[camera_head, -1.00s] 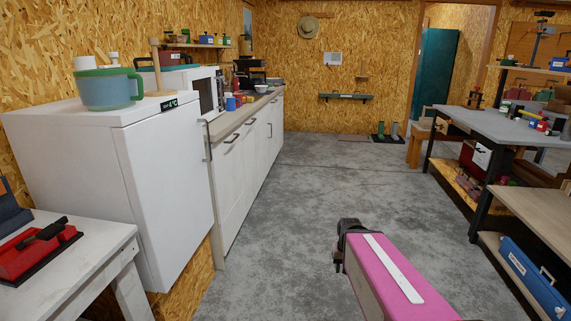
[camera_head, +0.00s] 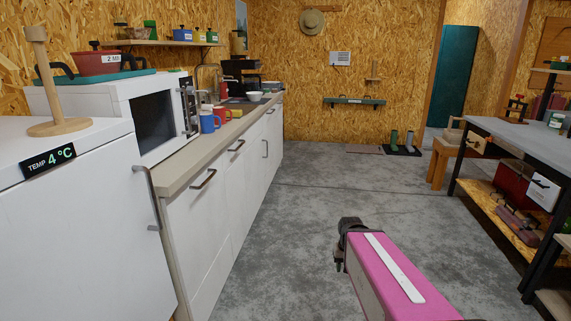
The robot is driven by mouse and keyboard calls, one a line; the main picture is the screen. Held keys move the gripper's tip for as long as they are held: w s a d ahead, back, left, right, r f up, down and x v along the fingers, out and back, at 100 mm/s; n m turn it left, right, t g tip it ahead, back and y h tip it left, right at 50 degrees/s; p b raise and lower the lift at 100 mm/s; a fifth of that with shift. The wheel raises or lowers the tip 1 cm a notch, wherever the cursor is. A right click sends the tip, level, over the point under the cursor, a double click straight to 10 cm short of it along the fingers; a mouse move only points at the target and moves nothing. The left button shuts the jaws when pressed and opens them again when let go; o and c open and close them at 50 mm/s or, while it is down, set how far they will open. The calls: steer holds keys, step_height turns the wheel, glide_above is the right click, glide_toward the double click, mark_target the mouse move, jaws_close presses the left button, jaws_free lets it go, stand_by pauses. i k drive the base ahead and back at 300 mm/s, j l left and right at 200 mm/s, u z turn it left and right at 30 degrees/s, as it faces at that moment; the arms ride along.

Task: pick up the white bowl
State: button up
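A small white bowl (camera_head: 255,96) sits on the far part of the counter (camera_head: 190,165) along the left wall, close to the black coffee machine. It is small in the view, and I cannot tell what, if anything, is in it. My pink arm reaches forward from the bottom right over open floor. My gripper (camera_head: 339,262) is at its dark end, far from the bowl and apart from everything. Its fingers are too small and dark to tell whether they are open.
A blue mug (camera_head: 209,122) and a red mug (camera_head: 222,114) stand on the counter nearer to me. A white fridge (camera_head: 70,220) and a microwave (camera_head: 150,115) line the left side. A grey workbench (camera_head: 520,142) stands at the right. The concrete floor (camera_head: 310,200) between is clear.

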mark_target(253, 96)
steer(key=i, duration=1.8)
